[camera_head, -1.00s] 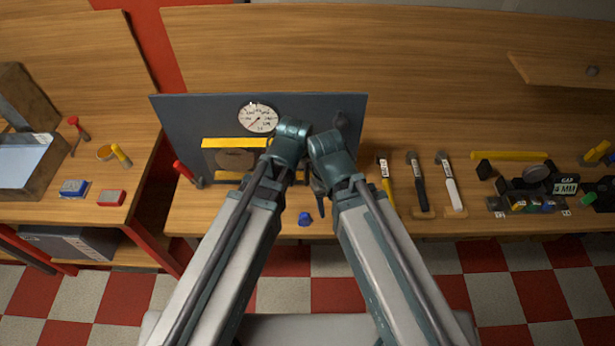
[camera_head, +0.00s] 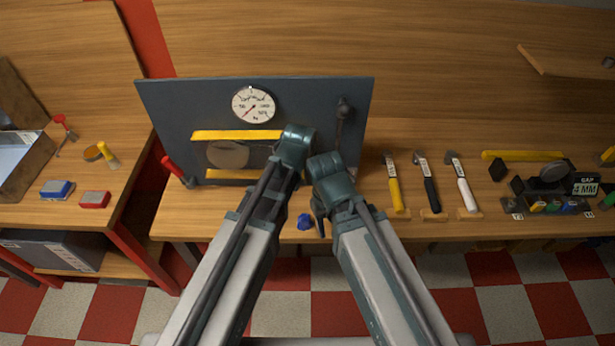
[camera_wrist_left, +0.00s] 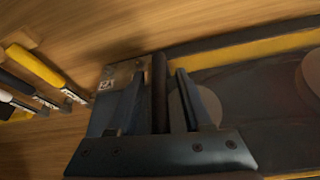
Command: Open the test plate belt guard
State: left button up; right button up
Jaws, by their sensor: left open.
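The dark test plate (camera_head: 310,95) stands upright on the bench and carries a round white gauge (camera_head: 253,105). The belt guard (camera_head: 237,135) sits low on it, with yellow bars above and below a dark panel and a pale disc. My left arm covers the guard's right end. In the left wrist view my left gripper (camera_wrist_left: 157,78) is open at that end, and a dark upright bar (camera_wrist_left: 160,95) stands between its fingers. I cannot tell if they touch it. My right gripper (camera_head: 319,205) hangs low in front of the plate, its jaws mostly hidden.
A blue knob-like piece (camera_head: 305,222) lies on the bench by my right gripper. A red-handled tool (camera_head: 174,167) is at the plate's left edge. Hammers with yellow, black and white (camera_head: 467,194) handles lie to the right. A side bench (camera_head: 60,225) stands at left.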

pick_arm(q)
grip_shut()
dwell(1.4)
